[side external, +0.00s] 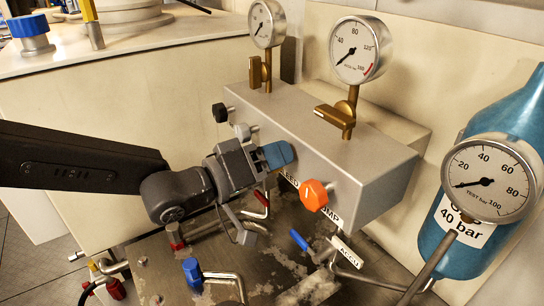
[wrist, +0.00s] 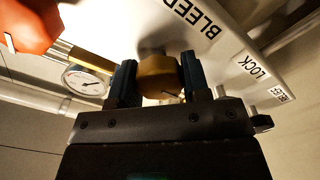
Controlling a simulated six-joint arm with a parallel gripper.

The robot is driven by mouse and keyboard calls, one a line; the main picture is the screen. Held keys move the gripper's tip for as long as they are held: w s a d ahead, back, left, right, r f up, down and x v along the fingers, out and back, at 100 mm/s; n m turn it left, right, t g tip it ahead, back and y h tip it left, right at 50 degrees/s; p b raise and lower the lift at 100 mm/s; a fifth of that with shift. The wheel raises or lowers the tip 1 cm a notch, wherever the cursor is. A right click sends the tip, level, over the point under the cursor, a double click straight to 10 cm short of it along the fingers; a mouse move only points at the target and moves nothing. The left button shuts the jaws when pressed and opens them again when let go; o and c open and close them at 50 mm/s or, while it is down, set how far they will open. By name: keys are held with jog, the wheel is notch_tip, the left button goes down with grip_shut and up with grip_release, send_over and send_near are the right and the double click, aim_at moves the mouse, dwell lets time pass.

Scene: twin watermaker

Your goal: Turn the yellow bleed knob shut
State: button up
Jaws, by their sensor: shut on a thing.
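The yellow bleed knob (wrist: 158,76) shows in the wrist view between the two blue fingertips of my gripper (wrist: 157,82). The fingers are shut on it, one on each side. It sits just below the BLEED label (wrist: 198,17) on the panel. In the side external view my gripper (side external: 276,155) reaches the front face of the grey manifold block (side external: 330,145). The yellow knob is hidden there behind the fingers. How far the knob is turned cannot be told.
An orange knob (side external: 314,195) sits right of my gripper, and a black knob (side external: 220,112) and a grey knob (side external: 242,131) sit left. Red-handled (side external: 262,200) and blue-handled (side external: 299,240) levers stand below. Gauges (side external: 358,50) rise above the block. A blue bottle (side external: 470,200) stands right.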

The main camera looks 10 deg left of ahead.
jog(key=shift+m, duration=0.3)
jog(key=m, duration=0.3)
jog(key=shift+m, duration=0.3)
jog(key=m, duration=0.4)
jog(key=shift+m, duration=0.3)
jog(key=m, duration=0.4)
jog(key=shift+s, duration=0.1)
jog(key=shift+m, duration=2.6)
jog(key=o, duration=0.9)
jog(key=shift+o, duration=0.2)
